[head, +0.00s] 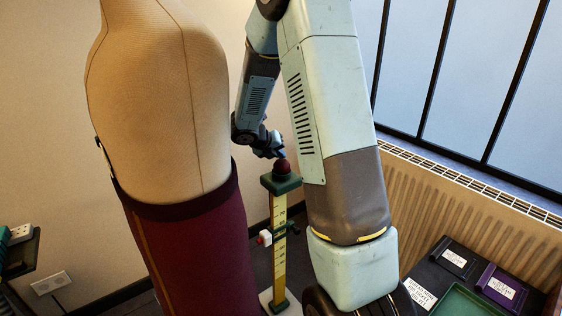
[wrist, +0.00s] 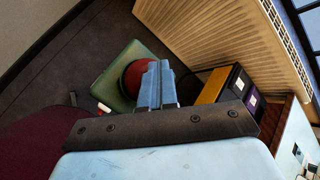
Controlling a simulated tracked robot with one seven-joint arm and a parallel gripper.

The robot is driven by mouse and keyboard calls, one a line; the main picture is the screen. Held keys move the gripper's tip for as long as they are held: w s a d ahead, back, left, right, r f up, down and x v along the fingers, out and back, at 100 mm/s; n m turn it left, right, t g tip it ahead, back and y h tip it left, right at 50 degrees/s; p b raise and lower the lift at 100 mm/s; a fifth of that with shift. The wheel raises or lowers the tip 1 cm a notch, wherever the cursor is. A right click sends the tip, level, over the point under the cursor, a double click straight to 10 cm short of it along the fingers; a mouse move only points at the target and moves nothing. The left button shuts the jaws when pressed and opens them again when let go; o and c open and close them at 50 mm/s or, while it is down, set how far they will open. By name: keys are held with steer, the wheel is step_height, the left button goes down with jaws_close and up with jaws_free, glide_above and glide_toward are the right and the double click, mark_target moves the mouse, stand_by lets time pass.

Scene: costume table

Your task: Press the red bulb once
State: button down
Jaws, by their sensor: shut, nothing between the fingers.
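The red bulb (head: 282,166) sits on the green top (head: 281,183) of a yellow measuring stand (head: 280,230). It also shows in the wrist view (wrist: 138,78) on its green plate (wrist: 112,90). My gripper (head: 268,151) is shut and empty, just above and slightly left of the bulb in the head view. In the wrist view its fingers (wrist: 159,84) partly cover the bulb's right side. I cannot tell whether the fingertips touch the bulb.
A dress form (head: 160,100) in a maroon skirt (head: 195,250) stands close on the left of the stand. A radiator (head: 470,210) runs under the window on the right.

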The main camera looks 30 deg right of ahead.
mark_target(280, 161)
steer(key=shift+r, duration=0.75)
steer(key=shift+r, duration=2.5)
